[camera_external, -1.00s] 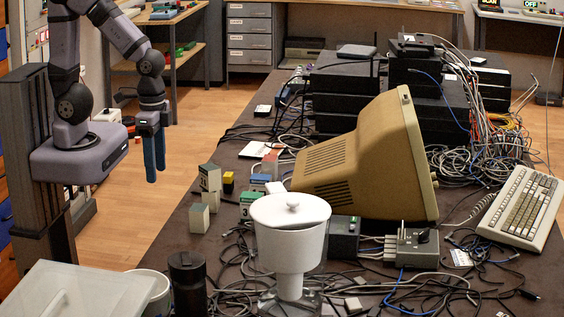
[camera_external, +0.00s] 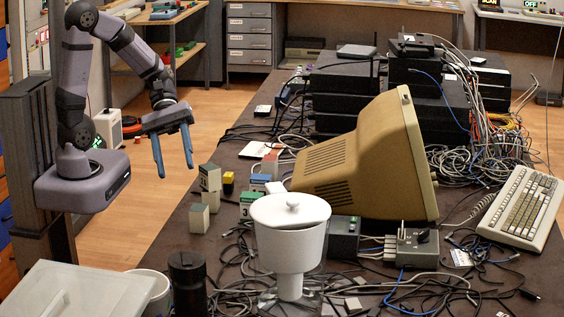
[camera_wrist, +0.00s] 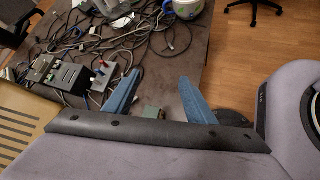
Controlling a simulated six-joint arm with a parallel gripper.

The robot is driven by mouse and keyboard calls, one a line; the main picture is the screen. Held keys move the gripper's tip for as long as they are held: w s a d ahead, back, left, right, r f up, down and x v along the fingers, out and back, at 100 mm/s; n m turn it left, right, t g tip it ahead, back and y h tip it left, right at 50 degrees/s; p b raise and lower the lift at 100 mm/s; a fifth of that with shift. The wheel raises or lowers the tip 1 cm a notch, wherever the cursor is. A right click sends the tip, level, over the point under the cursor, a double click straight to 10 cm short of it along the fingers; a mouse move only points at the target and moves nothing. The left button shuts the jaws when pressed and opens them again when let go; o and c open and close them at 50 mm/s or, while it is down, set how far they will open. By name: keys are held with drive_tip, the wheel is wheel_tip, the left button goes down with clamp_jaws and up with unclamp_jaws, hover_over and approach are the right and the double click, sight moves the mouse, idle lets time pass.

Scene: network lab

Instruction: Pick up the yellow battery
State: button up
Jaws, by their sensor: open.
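The yellow battery (camera_external: 228,185), a small yellow block with a dark top, stands among other small blocks near the table's left edge in the external view. I cannot make it out in the wrist view. My gripper (camera_external: 175,172) has two blue fingers spread apart, with nothing between them in the external view. It hangs left of the battery and above it in the picture, clear of the table edge. In the wrist view my gripper (camera_wrist: 158,76) shows its fingers apart, with a grey-green block (camera_wrist: 152,112) seen below, between their bases.
Grey-topped blocks (camera_external: 209,177) stand close to the battery, with a green numbered block (camera_external: 248,198) to the right. A beige monitor (camera_external: 362,165), a white lidded pot (camera_external: 289,240), a black cylinder (camera_external: 188,285) and many loose cables crowd the table (camera_external: 226,158).

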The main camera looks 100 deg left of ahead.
drive_tip(key=w+a+r+n+t+y+b, duration=0.1)
drive_tip(key=w+a+n+t+y+b, duration=0.2)
drive_tip(key=a+n+t, duration=0.75)
drive_tip(key=s+a+r+n+t+y+b, duration=0.1)
drive_tip(key=s+a+n+y, duration=0.2)
drive_tip(key=a, duration=0.5)
drive_tip(key=s+a+r+n+t+y+b, duration=0.1)
drive_tip(key=a+n+t+y+b, duration=0.2)
drive_tip(key=a, duration=0.6)
drive_tip(key=n+g+p, duration=0.1)
approach(228, 174)
drive_tip(key=w, duration=0.2)
drive_tip(key=shift+w+d+f, duration=0.1)
drive_tip(key=shift+w+f, duration=0.1)
drive_tip(key=shift+w, duration=0.2)
drive_tip(key=shift+w+f+p, duration=0.1)
drive_tip(key=shift+w+p, duration=0.8)
drive_tip(key=shift+w, duration=2.75)
drive_tip(key=c, duration=1.2)
